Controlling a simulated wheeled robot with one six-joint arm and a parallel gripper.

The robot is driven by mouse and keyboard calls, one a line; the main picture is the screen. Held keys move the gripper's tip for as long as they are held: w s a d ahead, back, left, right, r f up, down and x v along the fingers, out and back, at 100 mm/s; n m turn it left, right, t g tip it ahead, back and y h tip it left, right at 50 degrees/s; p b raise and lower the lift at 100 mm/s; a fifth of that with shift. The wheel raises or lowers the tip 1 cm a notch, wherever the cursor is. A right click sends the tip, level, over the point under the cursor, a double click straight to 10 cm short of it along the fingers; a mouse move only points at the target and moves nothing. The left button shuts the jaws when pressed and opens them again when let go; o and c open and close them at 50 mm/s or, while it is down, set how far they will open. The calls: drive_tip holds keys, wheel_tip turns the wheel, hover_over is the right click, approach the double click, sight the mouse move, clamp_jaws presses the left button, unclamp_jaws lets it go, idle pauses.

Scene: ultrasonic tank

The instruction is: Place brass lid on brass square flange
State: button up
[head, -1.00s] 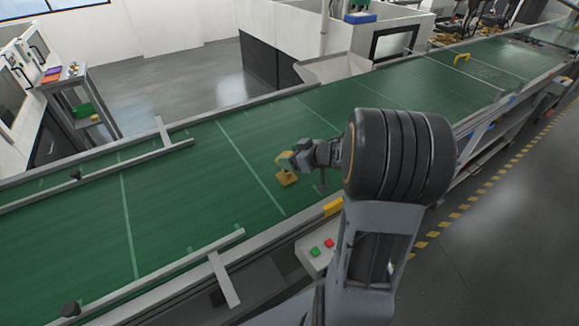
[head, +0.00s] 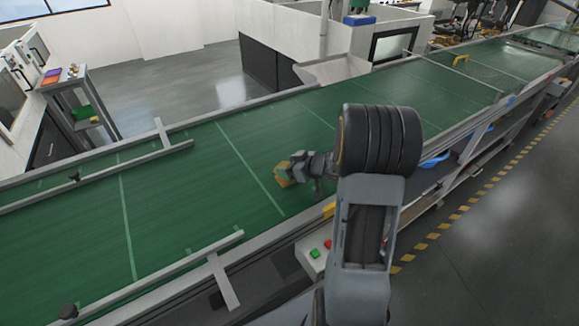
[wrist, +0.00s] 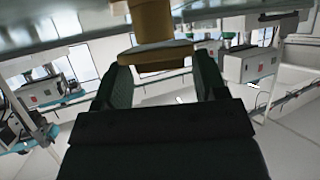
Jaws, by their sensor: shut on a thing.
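My gripper (head: 287,168) is low over the green belt and shut on the brass lid. In the wrist view the two dark fingers (wrist: 164,68) stand on either side of a flat brass piece, which I take to be the lid (wrist: 156,56). A round brass column (wrist: 151,20), apparently part of the square flange, meets it in this view. In the head view the brass square flange (head: 285,182) is on the belt right at the fingertips, partly hidden by the gripper. I cannot tell whether lid and flange touch.
The green conveyor belt (head: 190,185) is clear around the flange. A yellow handle-like piece (head: 461,60) is far along the belt at the upper right. Metal guide rails (head: 205,262) edge the belt, and a box with green and red buttons (head: 316,258) sits at the near side.

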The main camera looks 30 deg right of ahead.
drive_tip(key=shift+f, duration=0.2)
drive_tip(key=o, duration=1.3)
drive_tip(key=shift+c, duration=0.2)
